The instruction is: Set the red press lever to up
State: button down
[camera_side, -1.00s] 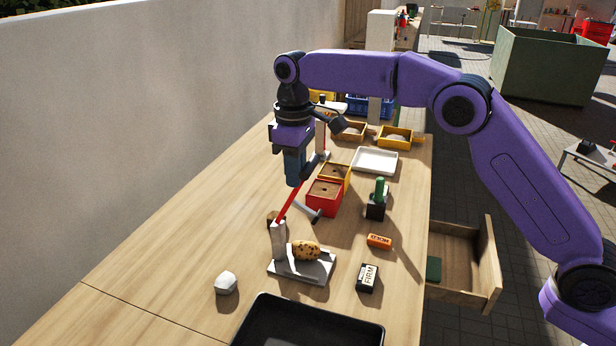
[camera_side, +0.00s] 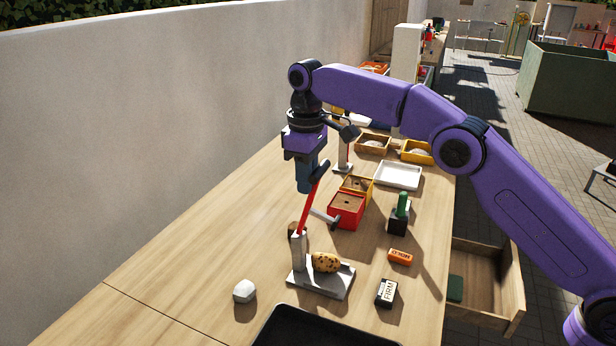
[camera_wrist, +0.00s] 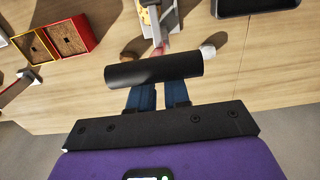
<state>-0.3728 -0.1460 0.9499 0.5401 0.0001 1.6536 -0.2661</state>
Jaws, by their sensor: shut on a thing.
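The red press lever (camera_side: 306,214) rises steeply from the grey post of the press (camera_side: 297,252), leaning a little to the right, with a black handle (camera_side: 320,171) on top. My gripper (camera_side: 308,186) is at the handle, with its blue fingers shut on it. In the wrist view the black handle (camera_wrist: 153,71) lies across my gripper's fingers (camera_wrist: 157,90), and most of the red arm is hidden below it.
The table's left side is clear.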

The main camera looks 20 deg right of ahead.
jog(key=shift+a+f, duration=0.2)
jog(key=c, duration=1.1)
grip_release()
jog(key=shift+d+r, duration=0.1)
jog(key=shift+r, duration=0.05)
jog(key=shift+r, duration=1.2)
jog(key=shift+s+d+r, duration=0.15)
jog(key=shift+s+r, duration=0.15)
jog(key=shift+r, duration=0.4)
jog(key=shift+s+d+r, duration=1.05)
jog(key=shift+s+r, duration=0.45)
jog(key=shift+s, duration=0.45)
jog(key=shift+s+d+r, duration=1.05)
jog(key=shift+s+r, duration=0.45)
jog(key=shift+s, duration=0.45)
jog(key=shift+s+d+r, duration=1.05)
jog(key=shift+s+r, duration=0.45)
jog(key=shift+s, duration=0.45)
